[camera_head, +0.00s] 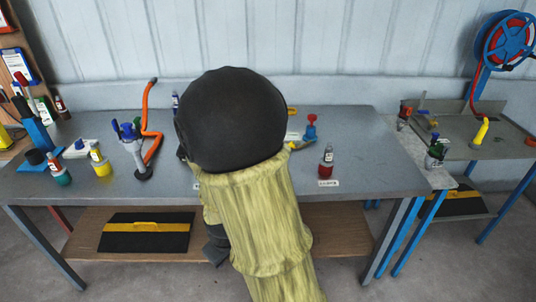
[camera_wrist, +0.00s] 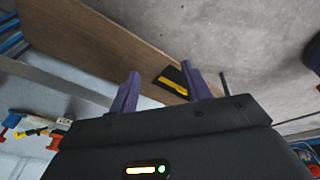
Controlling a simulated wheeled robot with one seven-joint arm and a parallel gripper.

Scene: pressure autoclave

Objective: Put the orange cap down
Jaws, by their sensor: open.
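My gripper (camera_wrist: 160,69) shows in the wrist view with its two purple fingers spread apart and nothing held between them. Beyond the fingers lie the brown lower shelf and the floor. In the head view my arm hides the gripper and part of the table top. I cannot make out the orange cap for certain. A small orange piece (camera_head: 292,110) shows just right of my arm on the grey table (camera_head: 370,140), partly hidden. A red-orange round piece (camera_head: 530,141) lies on the right bench, away from my arm.
A red bottle (camera_head: 326,160), a red-and-blue fitting (camera_head: 311,128) and a white label (camera_head: 328,183) are right of my arm. An orange bent tube (camera_head: 150,125) and a yellow bottle (camera_head: 99,164) stand left. The table's right end is mostly clear.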

